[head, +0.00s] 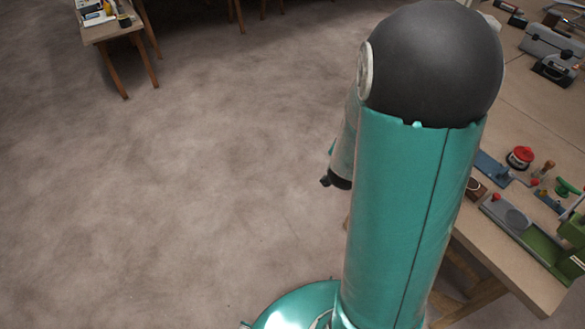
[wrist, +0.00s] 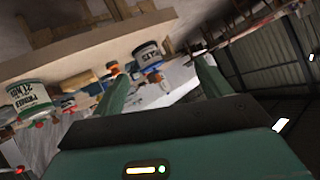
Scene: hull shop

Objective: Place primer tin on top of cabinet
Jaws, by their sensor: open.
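A white and green tin with lettering that seems to read "PRIMER" (wrist: 33,97) stands at the left of the wrist view, among other items. My gripper (wrist: 162,72) is open, its two green fingers apart with nothing held between them. The primer tin is to the left of the left finger, apart from it. A second tin, white and dark with a label (wrist: 150,52), shows beyond the fingers. I cannot pick out the cabinet in either view. In the head view my arm hides much of the middle, and I cannot make out the fingers there.
A workbench (head: 530,292) at the right of the head view carries several tools, a red-topped item (head: 520,157) and a grey toolbox (head: 551,42). A small table (head: 103,33) with items stands at the top left. The floor between (head: 200,160) is clear.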

